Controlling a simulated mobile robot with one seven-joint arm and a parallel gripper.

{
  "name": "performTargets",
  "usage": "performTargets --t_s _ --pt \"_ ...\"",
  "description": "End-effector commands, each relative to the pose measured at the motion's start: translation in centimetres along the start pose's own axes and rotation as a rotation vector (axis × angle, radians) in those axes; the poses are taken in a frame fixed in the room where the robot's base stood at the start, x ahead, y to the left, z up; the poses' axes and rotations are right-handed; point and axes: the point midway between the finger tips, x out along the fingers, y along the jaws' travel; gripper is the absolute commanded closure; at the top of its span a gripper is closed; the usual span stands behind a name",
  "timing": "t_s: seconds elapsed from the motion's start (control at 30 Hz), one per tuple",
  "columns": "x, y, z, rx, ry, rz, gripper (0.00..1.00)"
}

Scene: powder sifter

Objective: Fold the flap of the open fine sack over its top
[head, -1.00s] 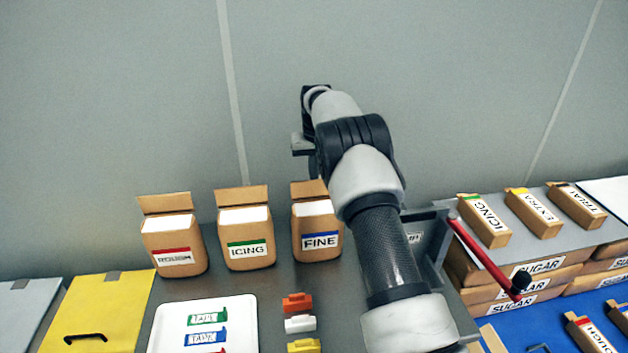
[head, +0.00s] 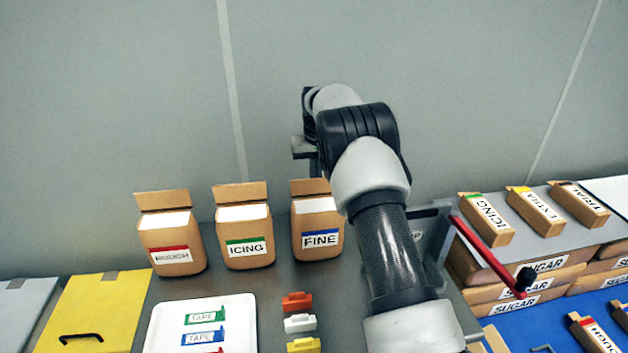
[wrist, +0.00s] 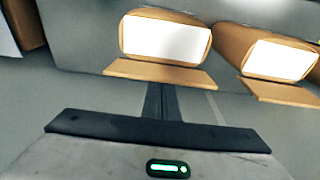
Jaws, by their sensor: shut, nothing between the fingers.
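The fine sack (head: 318,238) stands on the grey bench with a blue-banded FINE label. Its top is open on white contents, and its brown flap (head: 310,187) stands up at the back edge. In the wrist view, the sack nearest my gripper shows its white top (wrist: 166,40) and its flap (wrist: 160,73). My gripper (wrist: 165,90) is shut and empty, with its fingertips close behind that flap; I cannot tell whether they touch. In the head view my arm hangs beside and behind the fine sack, and the fingertips are hidden.
The icing sack (head: 247,245) and rough sack (head: 172,250) stand to the left, both with flaps up. A white tray (head: 160,325) with tape labels and several coloured clips (head: 299,323) lie in front. A grey machine with a red handle (head: 492,255) stands at right.

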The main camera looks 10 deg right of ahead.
Motion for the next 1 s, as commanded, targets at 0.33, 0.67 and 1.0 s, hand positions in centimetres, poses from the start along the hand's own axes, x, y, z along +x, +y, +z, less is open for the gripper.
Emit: performTargets --t_s 0.33,0.67,1.0 --pt "-0.1 -0.1 1.3 -0.001 0.001 -0.001 1.0" --pt "-0.2 -0.1 2.6 -0.001 0.0 0.0 1.0" --pt "-0.5 -0.1 4.0 -0.001 0.0 0.0 1.0"
